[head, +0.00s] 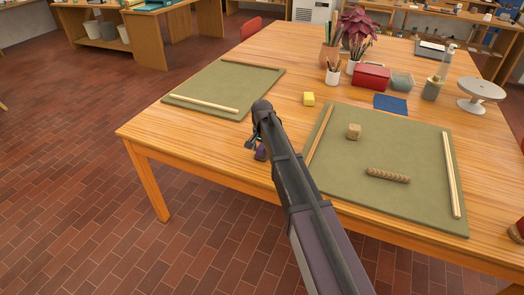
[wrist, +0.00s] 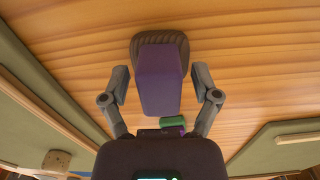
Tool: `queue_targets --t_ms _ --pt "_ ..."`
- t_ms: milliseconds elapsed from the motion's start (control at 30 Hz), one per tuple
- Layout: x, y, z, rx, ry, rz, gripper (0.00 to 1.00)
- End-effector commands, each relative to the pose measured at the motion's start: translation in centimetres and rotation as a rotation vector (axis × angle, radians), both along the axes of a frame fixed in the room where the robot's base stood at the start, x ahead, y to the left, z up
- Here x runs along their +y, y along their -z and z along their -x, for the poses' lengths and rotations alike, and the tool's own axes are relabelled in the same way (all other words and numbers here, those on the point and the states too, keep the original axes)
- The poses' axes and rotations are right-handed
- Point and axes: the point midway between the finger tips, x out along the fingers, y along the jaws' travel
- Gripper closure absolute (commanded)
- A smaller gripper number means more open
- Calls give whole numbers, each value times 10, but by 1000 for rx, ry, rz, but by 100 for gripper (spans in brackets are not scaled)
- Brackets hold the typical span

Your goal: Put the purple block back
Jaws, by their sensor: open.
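The purple block (wrist: 161,80) lies between the two spread fingers of my gripper (wrist: 161,80) in the wrist view, with a gap on each side. In the head view, part of the purple block (head: 261,153) shows beside my gripper (head: 251,144), in the wood strip between the two green mats. My gripper is open and holds nothing. My arm hides part of this area. I cannot tell whether the block touches the table.
A small green piece (wrist: 172,121) lies close to my gripper's body. The left mat (head: 222,88) is mostly bare.

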Motion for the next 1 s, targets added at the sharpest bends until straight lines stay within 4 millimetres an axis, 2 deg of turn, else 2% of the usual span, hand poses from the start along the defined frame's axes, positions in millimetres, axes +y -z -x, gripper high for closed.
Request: queue_targets --t_ms 267,1000 --pt "0 -17 0 0 0 0 21" --pt "4 -78 -3 0 0 0 21"
